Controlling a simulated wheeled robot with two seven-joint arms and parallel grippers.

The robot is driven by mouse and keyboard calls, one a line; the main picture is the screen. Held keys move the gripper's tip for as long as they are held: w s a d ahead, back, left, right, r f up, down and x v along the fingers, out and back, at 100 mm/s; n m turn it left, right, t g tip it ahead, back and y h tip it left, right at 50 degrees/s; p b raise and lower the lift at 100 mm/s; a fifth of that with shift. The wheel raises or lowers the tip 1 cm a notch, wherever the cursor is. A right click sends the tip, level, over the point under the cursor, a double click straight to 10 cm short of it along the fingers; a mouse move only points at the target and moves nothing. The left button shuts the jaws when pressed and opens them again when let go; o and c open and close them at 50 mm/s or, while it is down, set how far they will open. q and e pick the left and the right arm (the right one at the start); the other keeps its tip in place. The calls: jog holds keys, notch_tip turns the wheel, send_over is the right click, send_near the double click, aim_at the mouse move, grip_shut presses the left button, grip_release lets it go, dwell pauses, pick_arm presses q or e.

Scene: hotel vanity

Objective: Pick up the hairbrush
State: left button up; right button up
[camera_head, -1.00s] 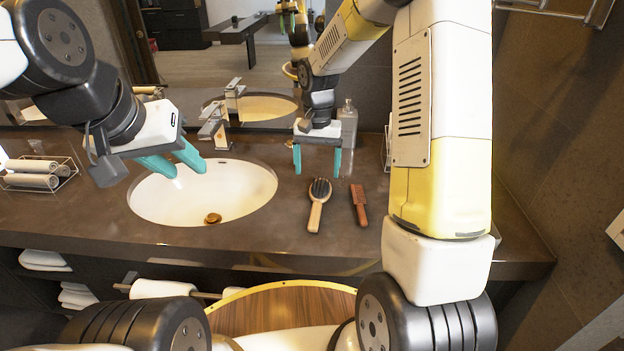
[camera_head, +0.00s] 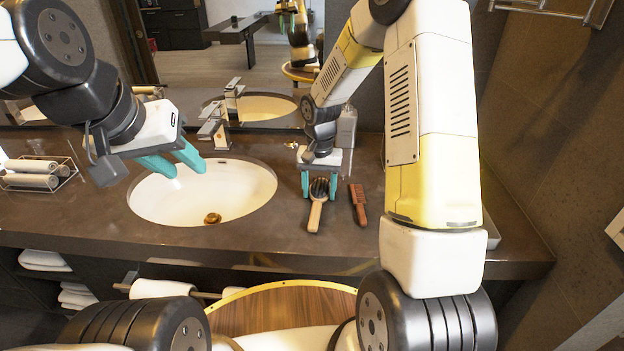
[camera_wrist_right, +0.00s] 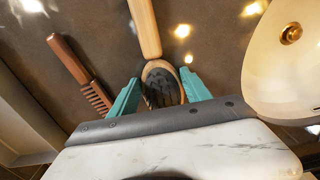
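The hairbrush (camera_head: 316,211) has a pale wooden handle and an oval head with dark bristles facing up. It lies on the dark counter right of the sink. My right gripper (camera_head: 319,192) is open, with its teal fingers on either side of the brush head. In the right wrist view the hairbrush (camera_wrist_right: 147,28) points away from the gripper, and its head sits between the open fingers (camera_wrist_right: 160,92) with a gap to each. My left gripper (camera_head: 176,169) is open and empty above the sink.
A reddish-brown comb (camera_head: 358,204) lies just right of the hairbrush; it also shows in the right wrist view (camera_wrist_right: 80,71). The white sink (camera_head: 240,190) is to the left, with a faucet (camera_head: 213,130) behind it. A bottle (camera_head: 346,127) stands behind my right gripper.

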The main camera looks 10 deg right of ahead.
jog(key=c, duration=0.8)
jog(key=shift+r, duration=0.15)
